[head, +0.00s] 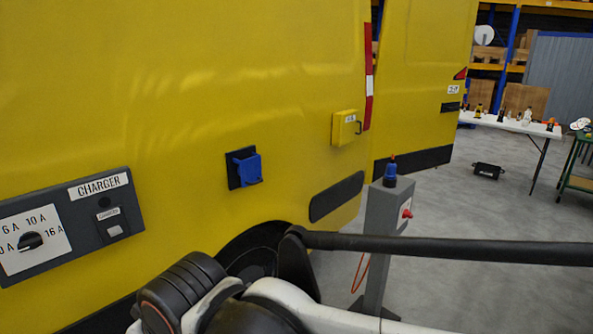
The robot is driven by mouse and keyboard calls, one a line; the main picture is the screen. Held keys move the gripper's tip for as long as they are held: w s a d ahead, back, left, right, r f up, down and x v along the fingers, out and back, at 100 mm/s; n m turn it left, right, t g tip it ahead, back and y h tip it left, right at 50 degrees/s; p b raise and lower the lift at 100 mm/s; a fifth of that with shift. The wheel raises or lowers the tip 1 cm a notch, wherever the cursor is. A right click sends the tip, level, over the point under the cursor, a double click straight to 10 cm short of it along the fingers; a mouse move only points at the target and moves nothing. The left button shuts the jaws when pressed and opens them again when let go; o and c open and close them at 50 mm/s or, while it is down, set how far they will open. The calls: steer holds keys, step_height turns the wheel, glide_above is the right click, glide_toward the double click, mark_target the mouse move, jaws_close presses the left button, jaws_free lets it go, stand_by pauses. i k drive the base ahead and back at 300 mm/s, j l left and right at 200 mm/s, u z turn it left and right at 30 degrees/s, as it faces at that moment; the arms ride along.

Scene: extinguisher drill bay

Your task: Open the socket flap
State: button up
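A blue socket (247,168) on a dark square backing plate is mounted on the side of a yellow van. Its blue cover sticks out a little from the plate, with a small lip at the lower right; it looks shut, but it is small in view. To its upper right, a yellow box (344,128) with a small label and a dark handle is fixed to the van. My arm shows at the bottom of the head view, below the socket and apart from it. My gripper is not in view.
A grey charger panel (75,220) with a dial is on the van at left. A grey post (384,235) with a blue lamp and red button stands right of the socket. A white table (510,124) with several items is far right.

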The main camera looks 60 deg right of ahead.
mark_target(250, 168)
steer(key=z, duration=1.5)
steer(key=i+j, duration=0.1)
steer(key=j, duration=0.3)
steer(key=i+j+u, duration=0.15)
steer(key=j, duration=0.2)
steer(key=i+j, duration=0.1)
steer(key=j, duration=0.3)
steer(key=i+j+u, duration=0.15)
steer(key=j, duration=0.2)
steer(key=k+l, duration=0.1)
steer(key=i+j, duration=0.1)
